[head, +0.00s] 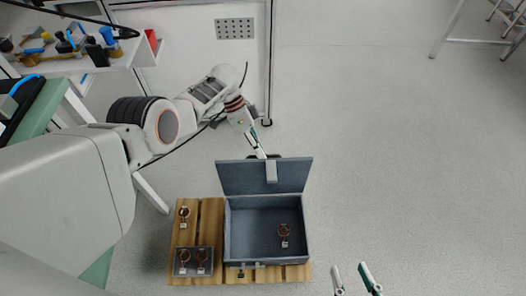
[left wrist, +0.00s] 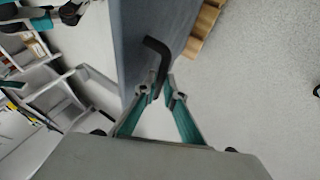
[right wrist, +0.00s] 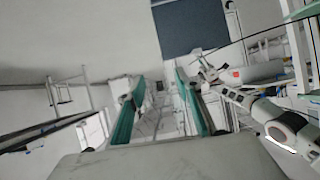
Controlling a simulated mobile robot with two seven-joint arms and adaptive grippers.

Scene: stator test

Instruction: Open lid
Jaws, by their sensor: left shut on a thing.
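The grey-blue box (head: 267,262) stands on a wooden pallet with its lid (head: 240,178) raised at the back, showing the inside. A small copper ring part (head: 284,232) lies inside the box. My left gripper (head: 262,153) is behind the lid's top edge. In the left wrist view its fingertips (left wrist: 163,92) are shut on the bent black handle (left wrist: 160,58) beside the grey lid face. My right gripper (head: 355,279) is at the bottom edge of the head view, right of the box. Its fingers are apart and empty, also in the right wrist view (right wrist: 157,88).
The wooden pallet (head: 208,215) carries another copper ring part (head: 184,215) and a dark tray (head: 194,271) with two more, left of the box. A cluttered white shelf (head: 120,57) is at the upper left.

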